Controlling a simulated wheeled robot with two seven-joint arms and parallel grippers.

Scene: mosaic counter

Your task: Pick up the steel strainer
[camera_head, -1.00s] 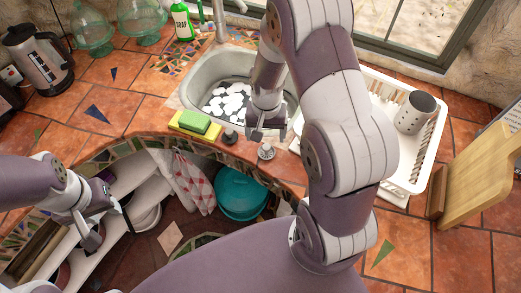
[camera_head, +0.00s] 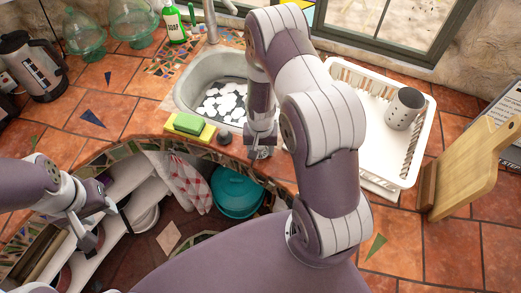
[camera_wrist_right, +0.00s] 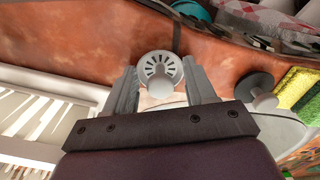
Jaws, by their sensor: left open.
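The steel strainer (camera_wrist_right: 160,70), a small round piece with a slotted top, sits on the counter by the sink's front edge. In the head view only part of the strainer (camera_head: 263,153) shows below my right gripper (camera_head: 261,138). In the right wrist view the open fingers of my right gripper (camera_wrist_right: 161,88) point toward the strainer, which appears between their tips. I cannot tell whether they touch it. My left gripper (camera_head: 100,222) is open and empty at the lower left, in front of the shelves, far from the strainer.
A dark stopper (camera_head: 224,137) and a green and yellow sponge (camera_head: 189,125) lie left of the strainer. The sink (camera_head: 187,86) is behind. A white dish rack (camera_head: 408,170) with a metal cutlery cup (camera_head: 404,108) stands right. A teal pot (camera_head: 237,193) is below the counter.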

